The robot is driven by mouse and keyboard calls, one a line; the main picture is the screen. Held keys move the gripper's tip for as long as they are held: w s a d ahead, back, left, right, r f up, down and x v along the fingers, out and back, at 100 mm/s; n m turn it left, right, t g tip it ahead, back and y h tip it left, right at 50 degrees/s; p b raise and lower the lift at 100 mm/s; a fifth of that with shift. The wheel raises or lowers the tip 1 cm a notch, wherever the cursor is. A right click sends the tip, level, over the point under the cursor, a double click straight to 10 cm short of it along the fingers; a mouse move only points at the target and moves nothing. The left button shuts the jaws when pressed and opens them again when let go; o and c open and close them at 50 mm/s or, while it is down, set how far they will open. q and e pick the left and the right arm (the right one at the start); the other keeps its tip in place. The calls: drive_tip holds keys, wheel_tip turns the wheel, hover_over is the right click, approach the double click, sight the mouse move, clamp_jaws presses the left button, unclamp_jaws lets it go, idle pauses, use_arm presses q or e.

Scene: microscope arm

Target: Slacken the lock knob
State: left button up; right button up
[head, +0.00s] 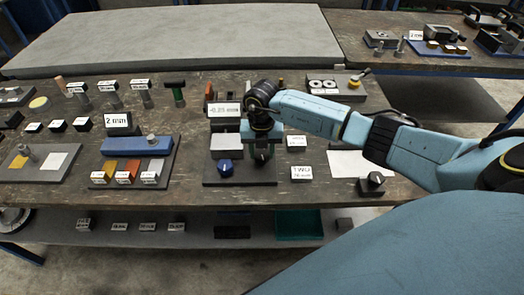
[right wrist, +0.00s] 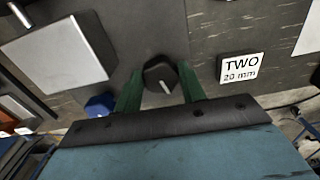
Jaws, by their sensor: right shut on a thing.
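The black lock knob (right wrist: 158,72), with a white pointer line, sits on a dark base plate (right wrist: 140,25) in the right wrist view. My right gripper (right wrist: 160,88) has its green fingers on either side of the knob and is shut on it. In the head view my right gripper (head: 262,155) points down over the right side of the device, and it hides the knob there. A blue knob (head: 225,168) stands left of it, in front of a pale square plate (head: 226,141). A readout sign (head: 224,108) shows -0.25 mm. My left gripper is not in view.
A card reading TWO 20 mm (right wrist: 241,67) lies right of the gripper. A blue block (head: 137,145) with a 2 mm sign (head: 118,120) stands to the left. A black block with a knob (head: 372,183) stands near the front edge at right.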

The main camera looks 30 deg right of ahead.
sight(261, 154)
drive_tip(key=n+b, duration=0.2)
drive_tip(key=n, duration=0.4)
drive_tip(key=shift+w+n, duration=0.1)
drive_tip(key=shift+n, duration=0.2)
drive_tip(key=n+b, duration=0.2)
drive_tip(key=n, duration=0.4)
drive_tip(key=shift+a, duration=0.2)
drive_tip(key=shift+n, duration=0.4)
drive_tip(key=o, duration=1)
wheel_tip(261, 154, up, 14)
drive_tip(key=shift+f, duration=0.25)
